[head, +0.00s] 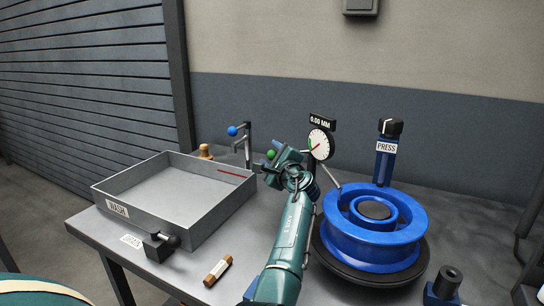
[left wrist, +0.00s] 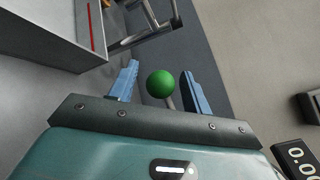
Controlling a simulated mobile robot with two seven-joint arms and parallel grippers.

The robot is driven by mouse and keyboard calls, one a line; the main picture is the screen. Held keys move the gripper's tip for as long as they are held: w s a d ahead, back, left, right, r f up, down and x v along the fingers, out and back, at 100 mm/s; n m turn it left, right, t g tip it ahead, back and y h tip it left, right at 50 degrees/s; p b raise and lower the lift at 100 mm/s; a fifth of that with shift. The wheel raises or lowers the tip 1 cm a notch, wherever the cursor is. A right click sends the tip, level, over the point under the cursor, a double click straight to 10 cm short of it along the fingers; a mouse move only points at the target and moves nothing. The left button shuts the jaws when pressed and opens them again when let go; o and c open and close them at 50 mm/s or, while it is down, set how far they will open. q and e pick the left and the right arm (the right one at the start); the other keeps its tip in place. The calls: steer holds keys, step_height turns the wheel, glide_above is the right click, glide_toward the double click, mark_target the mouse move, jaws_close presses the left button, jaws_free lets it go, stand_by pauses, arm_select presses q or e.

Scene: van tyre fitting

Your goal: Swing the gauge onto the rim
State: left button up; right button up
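The gauge has a round white dial (head: 320,144) on a dark post behind the rim, with a display (head: 320,122) reading 0.00 MM. A thin rod slants from the dial down toward the left edge of the blue rim (head: 375,236); I cannot tell whether it touches. A green ball knob (head: 271,154) shows left of the dial. My left gripper (head: 274,163) is at this knob. In the left wrist view, the green ball (left wrist: 160,84) sits between its two blue fingers (left wrist: 160,88), with gaps on both sides. My right gripper is not in view.
A grey WASH tray (head: 150,222) stands on the left of the bench. A blue ball lever (head: 233,131) is behind it. The blue PRESS column (head: 385,160) is behind the rim. A brown cylinder (head: 217,270) lies near the front, beside a DRAIN valve (head: 161,245).

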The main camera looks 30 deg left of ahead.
arm_select(q)
steer(key=v, duration=1.2)
steer(key=shift+c, duration=0.6)
